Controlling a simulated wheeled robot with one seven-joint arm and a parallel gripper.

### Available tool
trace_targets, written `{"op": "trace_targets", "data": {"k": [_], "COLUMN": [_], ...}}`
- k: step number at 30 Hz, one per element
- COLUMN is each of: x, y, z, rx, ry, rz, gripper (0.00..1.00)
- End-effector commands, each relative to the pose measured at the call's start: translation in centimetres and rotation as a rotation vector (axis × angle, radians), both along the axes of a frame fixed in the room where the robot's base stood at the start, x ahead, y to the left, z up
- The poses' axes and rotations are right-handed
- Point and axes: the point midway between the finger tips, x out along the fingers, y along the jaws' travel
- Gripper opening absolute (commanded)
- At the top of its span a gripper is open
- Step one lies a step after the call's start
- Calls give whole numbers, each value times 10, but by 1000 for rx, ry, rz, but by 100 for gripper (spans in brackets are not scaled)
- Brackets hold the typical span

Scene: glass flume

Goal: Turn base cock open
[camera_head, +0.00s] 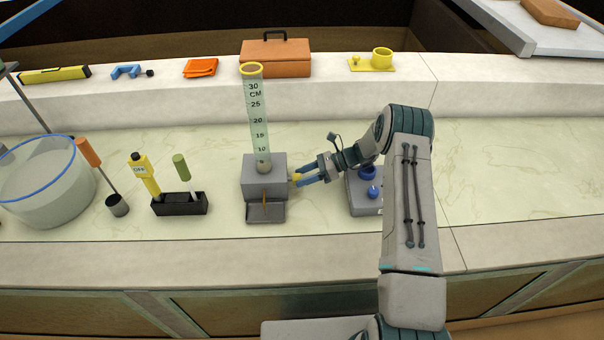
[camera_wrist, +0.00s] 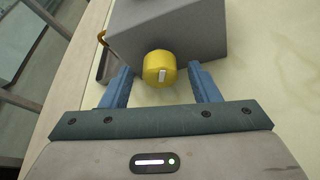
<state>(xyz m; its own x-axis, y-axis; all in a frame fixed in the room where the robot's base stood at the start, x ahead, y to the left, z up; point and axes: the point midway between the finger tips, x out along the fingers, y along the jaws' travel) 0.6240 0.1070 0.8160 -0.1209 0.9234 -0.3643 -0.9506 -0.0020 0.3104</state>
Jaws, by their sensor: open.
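The base cock is a yellow round knob (camera_head: 295,180) on the right side of a grey base block (camera_head: 262,168). In the wrist view the knob (camera_wrist: 158,64) shows a short white mark on its face, roughly upright in the picture. A clear graduated tube (camera_head: 259,115) with a yellow rim stands upright on the block. My gripper (camera_head: 307,175) is at the block's right side, its blue fingers spread. In the wrist view my gripper (camera_wrist: 162,78) has one finger on each side of the knob, with visible gaps. Contact is not visible.
A black holder (camera_head: 180,204) with yellow and green handled tools and a round glass vessel (camera_head: 47,178) stand to the left. The right counter is clear.

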Motion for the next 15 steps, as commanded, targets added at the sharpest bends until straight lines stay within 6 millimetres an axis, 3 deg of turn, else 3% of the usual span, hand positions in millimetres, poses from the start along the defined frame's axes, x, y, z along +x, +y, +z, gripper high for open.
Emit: {"op": "trace_targets", "data": {"k": [11,15], "x": [-1,-1], "y": [8,8], "z": [-3,-3], "rx": [1,0], "ry": [0,-1], "rz": [2,1], "gripper": [56,17]}}
